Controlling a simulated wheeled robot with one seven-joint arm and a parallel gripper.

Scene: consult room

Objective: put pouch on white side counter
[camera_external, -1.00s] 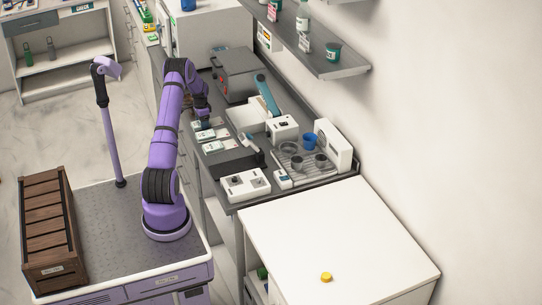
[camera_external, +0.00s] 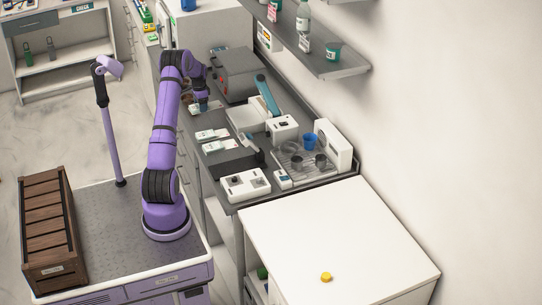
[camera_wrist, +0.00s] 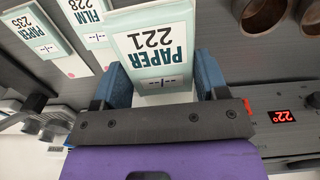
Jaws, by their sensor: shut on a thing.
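A pale pouch marked PAPER 221 (camera_wrist: 158,42) sits between the two blue fingers of my gripper (camera_wrist: 160,78) in the wrist view. My gripper is shut on it. In the external view my gripper (camera_external: 202,104) is over the far part of the dark counter, with the pouch small and partly hidden beneath it. Two more pouches, FILM 228 (camera_wrist: 92,37) and PAPER 235 (camera_wrist: 42,45), lie on the dark counter in the wrist view. The white side counter (camera_external: 330,225) is at the front right of the external view, well away from my gripper.
The dark counter (camera_external: 205,178) holds a grey box device (camera_external: 238,75), a blue cup (camera_external: 310,142) and several white instruments. A yellow object (camera_external: 326,277) sits near the white counter's front edge; the rest of its top is clear. A wall shelf (camera_external: 325,60) overhangs the back.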

